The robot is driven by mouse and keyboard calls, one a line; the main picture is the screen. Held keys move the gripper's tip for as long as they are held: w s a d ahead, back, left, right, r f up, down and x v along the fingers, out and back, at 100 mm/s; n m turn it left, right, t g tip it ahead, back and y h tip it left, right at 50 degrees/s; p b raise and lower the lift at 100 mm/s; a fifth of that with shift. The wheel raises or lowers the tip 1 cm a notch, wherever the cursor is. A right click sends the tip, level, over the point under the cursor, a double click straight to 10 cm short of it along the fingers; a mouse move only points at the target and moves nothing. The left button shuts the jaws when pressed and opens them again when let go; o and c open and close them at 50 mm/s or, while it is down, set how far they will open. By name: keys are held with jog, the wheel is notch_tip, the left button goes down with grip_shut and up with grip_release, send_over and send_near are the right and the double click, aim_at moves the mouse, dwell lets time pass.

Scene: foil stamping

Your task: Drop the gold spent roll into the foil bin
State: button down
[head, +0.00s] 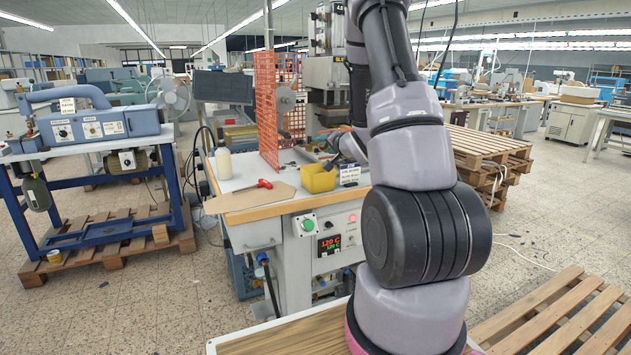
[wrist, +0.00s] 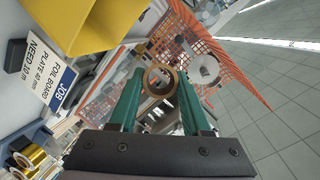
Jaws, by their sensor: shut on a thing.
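In the wrist view my gripper (wrist: 161,90) has its teal fingers shut on the gold spent roll (wrist: 147,76), a small ring seen end-on with an open core. The roll is held in the air, clear of any surface. A yellow open bin (wrist: 100,22) is at the upper left of the wrist view, apart from the roll. In the head view the yellow bin (head: 318,180) stands on the bench; no label on it is readable, so I cannot confirm it is the foil bin. My arm hides most of the gripper in the head view.
A job card (wrist: 52,72) stands by the bin. Gold and other foil rolls (wrist: 33,155) are at lower left. A pallet (head: 565,320) is at lower right.

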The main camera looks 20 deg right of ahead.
jog(key=shift+f, duration=1)
jog(key=shift+c, duration=1.4)
grip_release()
jog(key=shift+s+d, duration=0.1)
jog(key=shift+s, duration=0.05)
jog(key=v, duration=1)
jog(key=shift+s, duration=0.3)
jog(key=shift+r, duration=0.1)
